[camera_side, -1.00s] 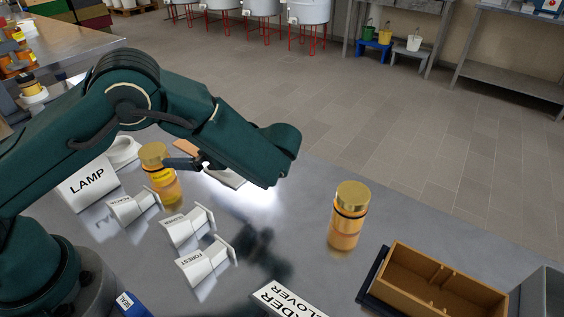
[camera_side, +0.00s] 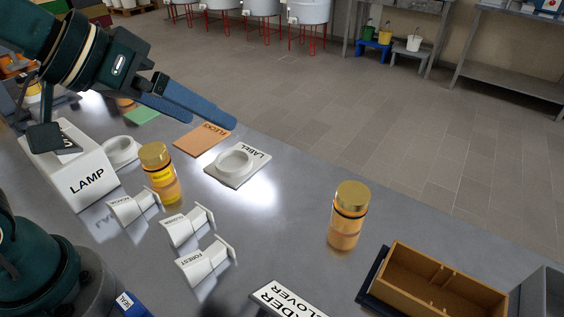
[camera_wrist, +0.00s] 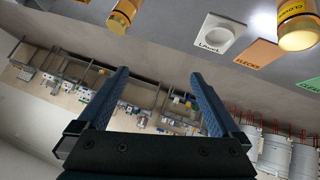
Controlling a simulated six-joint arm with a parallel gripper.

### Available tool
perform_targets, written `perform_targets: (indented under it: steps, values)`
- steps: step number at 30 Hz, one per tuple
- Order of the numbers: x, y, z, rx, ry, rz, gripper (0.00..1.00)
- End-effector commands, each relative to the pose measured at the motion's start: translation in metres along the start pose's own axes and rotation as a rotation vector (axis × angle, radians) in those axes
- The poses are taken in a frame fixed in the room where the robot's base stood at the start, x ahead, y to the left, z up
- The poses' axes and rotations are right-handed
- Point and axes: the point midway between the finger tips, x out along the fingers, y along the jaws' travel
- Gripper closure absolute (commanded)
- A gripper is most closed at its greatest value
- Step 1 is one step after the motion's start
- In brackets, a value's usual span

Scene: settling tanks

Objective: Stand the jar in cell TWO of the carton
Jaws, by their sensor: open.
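Two amber jars with gold lids stand upright on the grey table. One jar (camera_side: 163,178), with a yellow label, stands left of centre; in the wrist view (camera_wrist: 298,28) its label seems to read CLOVER. The other jar (camera_side: 345,228) stands near the carton, no label showing; it also appears in the wrist view (camera_wrist: 122,16). The brown carton (camera_side: 408,297) is at the lower right, with a divider inside; I cannot read cell marks. My gripper (camera_side: 212,120) is raised at the upper left, apart from both jars. Its fingers (camera_wrist: 158,85) are open and empty.
A white LAMP block (camera_side: 85,185) and several white tagged holders (camera_side: 190,228) lie left. A LABEL plate with a ring (camera_side: 250,173) and an orange FLECKS card (camera_side: 203,138) lie behind. A partly cropped CLOVER order card (camera_side: 285,300) is in front. A grey bin (camera_side: 545,295) adjoins the carton.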

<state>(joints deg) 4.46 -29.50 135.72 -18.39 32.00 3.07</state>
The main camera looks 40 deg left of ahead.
Motion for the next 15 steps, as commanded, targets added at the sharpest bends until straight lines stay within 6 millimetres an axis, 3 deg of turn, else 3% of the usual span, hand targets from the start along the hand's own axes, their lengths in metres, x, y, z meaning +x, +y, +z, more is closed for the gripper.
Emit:
perform_targets:
  steps: [3, 6, 10, 15]
  values:
    - [-0.015, -0.032, 0.049, 0.082, -0.116, -0.117, 0.0]
    - [-0.023, -0.051, 0.075, 0.115, -0.187, -0.193, 0.0]
    - [-0.028, -0.063, 0.089, 0.132, -0.228, -0.238, 0.0]
    - [-0.029, -0.064, 0.09, 0.133, -0.233, -0.242, 0.0]
